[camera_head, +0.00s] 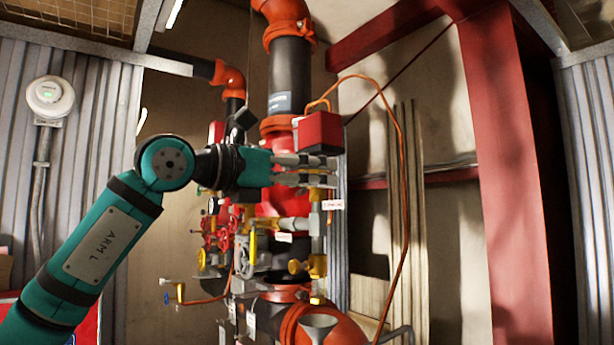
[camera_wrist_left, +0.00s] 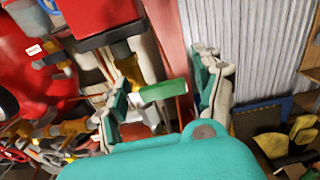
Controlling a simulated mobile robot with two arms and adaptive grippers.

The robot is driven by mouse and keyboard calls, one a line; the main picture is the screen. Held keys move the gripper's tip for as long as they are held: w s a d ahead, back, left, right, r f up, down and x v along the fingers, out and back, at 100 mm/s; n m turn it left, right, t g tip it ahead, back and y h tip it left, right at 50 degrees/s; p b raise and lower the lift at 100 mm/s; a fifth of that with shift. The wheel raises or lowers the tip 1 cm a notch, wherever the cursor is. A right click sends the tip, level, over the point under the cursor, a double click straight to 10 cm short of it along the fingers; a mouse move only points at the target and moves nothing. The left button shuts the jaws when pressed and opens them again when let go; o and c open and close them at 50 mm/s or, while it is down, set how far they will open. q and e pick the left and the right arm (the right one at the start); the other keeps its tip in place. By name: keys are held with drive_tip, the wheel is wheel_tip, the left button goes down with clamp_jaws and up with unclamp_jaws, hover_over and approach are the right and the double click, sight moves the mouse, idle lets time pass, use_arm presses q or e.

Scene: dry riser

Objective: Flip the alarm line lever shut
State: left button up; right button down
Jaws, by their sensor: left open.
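My left gripper (camera_head: 331,171) reaches in from the left in the head view, its fingers pointing right, close in front of the riser's small piping. In the left wrist view the left gripper (camera_wrist_left: 165,76) has its two fingers spread apart. A green bar (camera_wrist_left: 163,90), which looks like the alarm line lever's handle, shows in the gap between them, nearer the left finger. I cannot tell whether a finger touches it. The lever is not clearly visible in the head view, where the gripper covers that spot. My right gripper is not in view.
A red box (camera_head: 320,132) with an orange conduit sits just above the gripper. Brass valves (camera_head: 317,266), a white tag (camera_head: 333,204) and red handwheels (camera_head: 221,236) crowd below. A red steel column (camera_head: 505,170) stands at right. Open space lies between it and the piping.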

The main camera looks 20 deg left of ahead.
use_arm(q)
drive_tip(key=v, duration=1.2)
